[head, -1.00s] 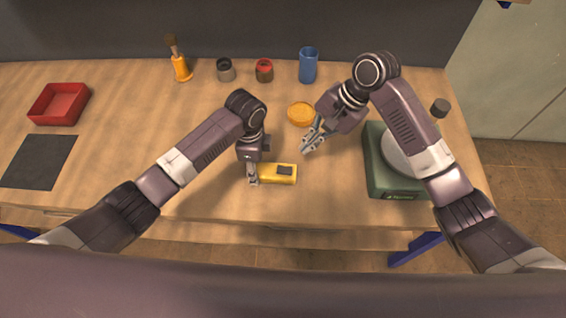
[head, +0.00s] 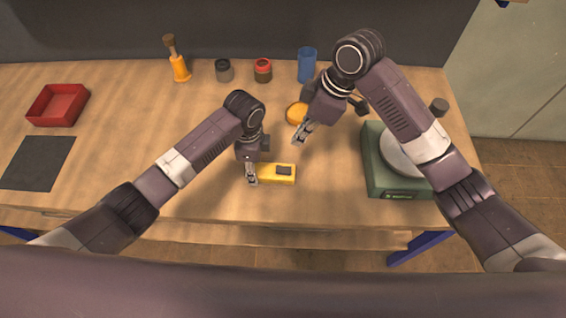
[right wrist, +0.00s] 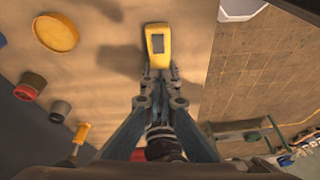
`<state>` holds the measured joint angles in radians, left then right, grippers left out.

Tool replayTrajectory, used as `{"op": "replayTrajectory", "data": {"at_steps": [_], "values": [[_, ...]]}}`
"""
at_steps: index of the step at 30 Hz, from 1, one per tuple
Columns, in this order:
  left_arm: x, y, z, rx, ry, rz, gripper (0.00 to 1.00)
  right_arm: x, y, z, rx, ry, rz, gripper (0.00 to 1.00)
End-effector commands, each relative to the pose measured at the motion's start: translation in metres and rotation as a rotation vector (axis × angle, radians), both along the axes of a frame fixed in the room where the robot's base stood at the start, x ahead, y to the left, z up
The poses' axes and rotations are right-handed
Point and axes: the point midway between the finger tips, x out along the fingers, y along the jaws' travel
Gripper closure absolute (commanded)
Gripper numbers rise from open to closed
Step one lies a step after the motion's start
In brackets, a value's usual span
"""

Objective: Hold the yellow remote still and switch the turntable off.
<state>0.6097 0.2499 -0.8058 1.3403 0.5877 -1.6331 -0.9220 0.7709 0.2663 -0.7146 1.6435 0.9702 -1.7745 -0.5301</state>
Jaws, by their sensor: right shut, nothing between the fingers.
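The yellow remote (head: 276,173) with a dark panel lies flat near the table's front edge. It also shows beyond the fingers in the right wrist view (right wrist: 158,34). My left gripper (head: 251,180) points down at the remote's left end; whether its fingers close on the remote is too small to tell. The turntable (head: 372,178), a green box with a pale grey disc, stands at the right, partly hidden by my right arm. My right gripper (head: 298,142) is shut and empty, above the table between the remote and the round yellow thing. Its fingertips (right wrist: 160,72) meet in the right wrist view.
The round yellow thing (head: 296,113) lies behind my right gripper. A blue cup (head: 307,66), red jar (head: 263,71), grey jar (head: 224,71) and orange-handled brush (head: 180,68) stand along the back. A red tray (head: 45,108) and dark mat (head: 38,163) lie at left. The table's left-centre is clear.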

Motion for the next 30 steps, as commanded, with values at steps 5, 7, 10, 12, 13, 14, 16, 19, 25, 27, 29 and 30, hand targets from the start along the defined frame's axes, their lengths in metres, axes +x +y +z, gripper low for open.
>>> {"op": "replayTrajectory", "data": {"at_steps": [5,7,10,12,13,14,16,19,25,27,29,30], "values": [[0.000,0.000,0.000,0.000,-0.001,0.000,0.91,0.000,0.001,0.002,-0.005,-0.040,0.102,1.00],[0.000,0.000,0.000,0.000,-0.001,0.000,0.91,-0.001,0.001,0.003,-0.006,-0.045,0.115,1.00],[0.000,0.000,0.000,0.000,-0.001,0.000,0.91,-0.001,0.001,0.002,-0.006,-0.045,0.116,1.00],[0.000,0.000,0.000,0.000,-0.001,0.000,0.91,-0.001,0.001,0.002,-0.006,-0.045,0.115,1.00],[0.000,0.000,0.000,0.000,-0.001,0.000,0.91,0.000,0.001,0.002,-0.006,-0.045,0.115,1.00],[0.000,0.000,0.000,0.000,-0.001,0.000,0.91,0.000,0.001,0.002,-0.006,-0.045,0.115,1.00],[0.000,0.000,0.000,0.000,-0.001,0.000,0.91,-0.001,0.001,0.002,-0.006,-0.043,0.114,1.00],[0.000,0.000,0.000,0.000,-0.001,0.000,0.91,-0.001,0.003,-0.003,-0.006,-0.041,0.113,1.00],[0.000,0.000,0.000,0.000,-0.001,0.000,0.91,-0.002,0.013,-0.033,-0.005,-0.038,0.113,1.00],[0.000,0.000,0.000,0.000,-0.001,0.000,0.91,-0.002,0.018,-0.047,-0.005,-0.038,0.112,1.00],[0.000,0.000,0.000,-0.001,-0.001,0.000,0.91,-0.001,0.023,-0.060,-0.006,-0.038,0.112,1.00],[0.000,0.000,0.000,-0.001,-0.001,0.000,0.91,-0.001,0.026,-0.068,-0.006,-0.038,0.113,1.00]]}}
